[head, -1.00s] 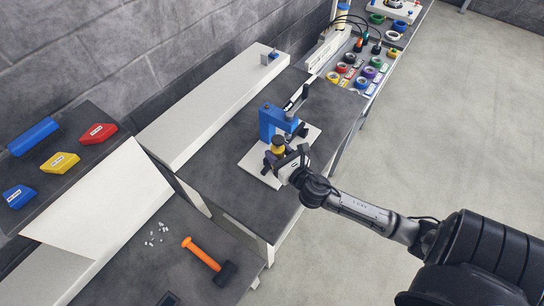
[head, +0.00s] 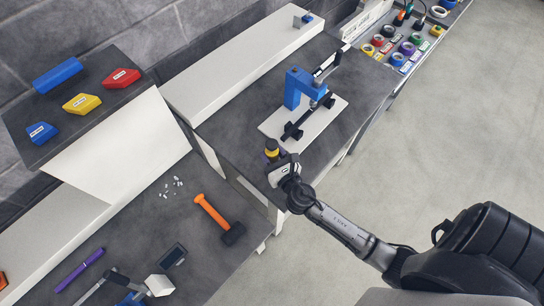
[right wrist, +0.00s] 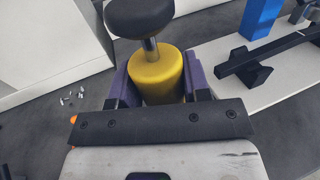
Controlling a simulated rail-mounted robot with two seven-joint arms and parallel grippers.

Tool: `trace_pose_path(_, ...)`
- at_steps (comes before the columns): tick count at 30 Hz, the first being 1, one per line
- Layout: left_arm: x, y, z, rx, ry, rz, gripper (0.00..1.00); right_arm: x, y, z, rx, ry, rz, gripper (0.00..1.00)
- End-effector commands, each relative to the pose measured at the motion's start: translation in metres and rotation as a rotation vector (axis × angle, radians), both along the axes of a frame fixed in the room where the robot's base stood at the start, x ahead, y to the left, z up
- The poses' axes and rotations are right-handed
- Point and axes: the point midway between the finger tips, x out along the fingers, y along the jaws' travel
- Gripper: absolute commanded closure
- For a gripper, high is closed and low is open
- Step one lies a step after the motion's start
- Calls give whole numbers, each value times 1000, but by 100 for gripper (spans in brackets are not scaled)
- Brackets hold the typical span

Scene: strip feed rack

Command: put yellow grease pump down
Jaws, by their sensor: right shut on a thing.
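The yellow grease pump (right wrist: 157,76) has a yellow body, a metal stem and a black knob on top. In the right wrist view my right gripper (right wrist: 155,90) is shut on its yellow body, with purple finger pads on both sides. In the head view the pump (head: 272,150) shows small at the tip of my right gripper (head: 278,162), over the near part of the dark bench, left of the press's white base plate. Its lower end is hidden, so I cannot tell whether it touches the bench. My left gripper is not in view.
A blue press (head: 299,87) stands on a white base plate (head: 325,118) close by. A long white ledge (head: 235,62) runs behind. The lower bench holds an orange hammer (head: 212,214) and small white bits (head: 171,187). The dark bench (head: 232,128) has bare room left of the plate.

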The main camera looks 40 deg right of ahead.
Motion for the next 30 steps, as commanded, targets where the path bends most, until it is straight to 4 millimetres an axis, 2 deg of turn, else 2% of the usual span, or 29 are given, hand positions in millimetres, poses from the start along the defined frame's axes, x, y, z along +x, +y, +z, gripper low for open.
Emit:
trace_pose_path(1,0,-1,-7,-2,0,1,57,0,0,-8,0,-2,-2,92)
trace_pose_path(4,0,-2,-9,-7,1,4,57,0,0,-14,0,-2,-1,92)
trace_pose_path(18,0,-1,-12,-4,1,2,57,0,0,-19,1,-2,0,92)
trace_pose_path(19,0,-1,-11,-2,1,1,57,0,0,-18,1,-1,0,54)
trace_pose_path(26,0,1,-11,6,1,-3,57,0,0,-18,1,-1,0,32)
trace_pose_path(30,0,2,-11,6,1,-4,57,0,0,-18,1,-1,0,31)
